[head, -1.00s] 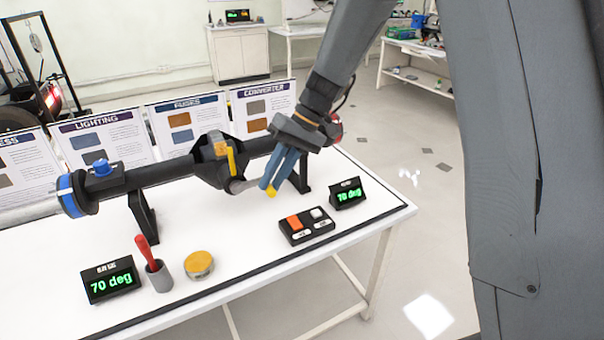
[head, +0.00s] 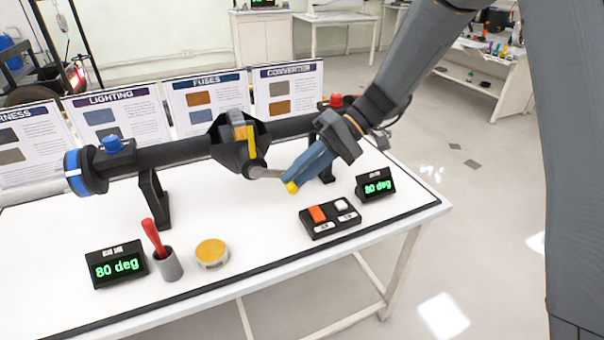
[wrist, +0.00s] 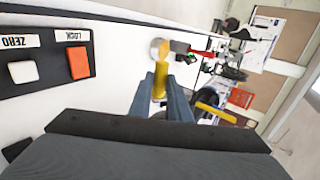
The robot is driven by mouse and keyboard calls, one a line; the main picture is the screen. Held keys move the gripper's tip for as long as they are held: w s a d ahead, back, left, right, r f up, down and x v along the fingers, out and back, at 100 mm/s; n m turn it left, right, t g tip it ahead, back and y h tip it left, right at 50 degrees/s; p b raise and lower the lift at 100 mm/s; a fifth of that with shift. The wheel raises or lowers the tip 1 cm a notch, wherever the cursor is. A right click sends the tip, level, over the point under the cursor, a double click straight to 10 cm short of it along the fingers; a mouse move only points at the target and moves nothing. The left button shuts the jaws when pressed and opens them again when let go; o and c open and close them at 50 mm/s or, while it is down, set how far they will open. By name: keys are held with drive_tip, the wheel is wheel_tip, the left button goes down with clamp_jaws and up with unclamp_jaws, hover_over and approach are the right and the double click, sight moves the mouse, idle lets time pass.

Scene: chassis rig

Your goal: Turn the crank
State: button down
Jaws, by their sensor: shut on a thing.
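The crank arm (head: 266,172) is a short grey bar that reaches right from the dark central housing (head: 238,142) of a long black axle (head: 170,153). My gripper (head: 297,180) is shut on the crank's yellow grip (head: 291,187), with blue fingers on both sides of it. The wrist view also shows the yellow grip (wrist: 160,88) between the fingertips. The fingers hide part of the grip. The left display (head: 116,266) and the right display (head: 376,184) both read 80 deg.
A black box with an orange LOCK button and a white ZERO button (head: 330,217) lies below my gripper. A yellow-topped tin (head: 211,253) and a grey cup (head: 168,265) with a red-handled tool stand at the front. Information boards (head: 206,103) line the back.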

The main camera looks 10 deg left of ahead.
drive_tip(key=shift+s, duration=0.1)
drive_tip(key=c, duration=1.7)
unclamp_jaws()
drive_tip(key=shift+o, duration=0.2)
drive_tip(key=b+v, duration=0.1)
drive_tip(key=v, duration=0.6)
drive_tip(key=shift+w+d+r, duration=0.2)
drive_tip(key=shift+w+r, duration=0.05)
drive_tip(key=shift+r, duration=0.05)
drive_tip(key=s+d+f+m+t+h, duration=0.3)
drive_tip(key=s+d, duration=0.5)
drive_tip(key=d, duration=0.4)
drive_tip(key=s+d+f+m+t+h+p, duration=0.1)
drive_tip(key=s+d+f+m+t+h, duration=0.2)
drive_tip(key=s+d, duration=0.6)
drive_tip(key=d+f+h, duration=0.2)
drive_tip(key=d+h, duration=0.1)
drive_tip(key=shift+m, duration=0.3)
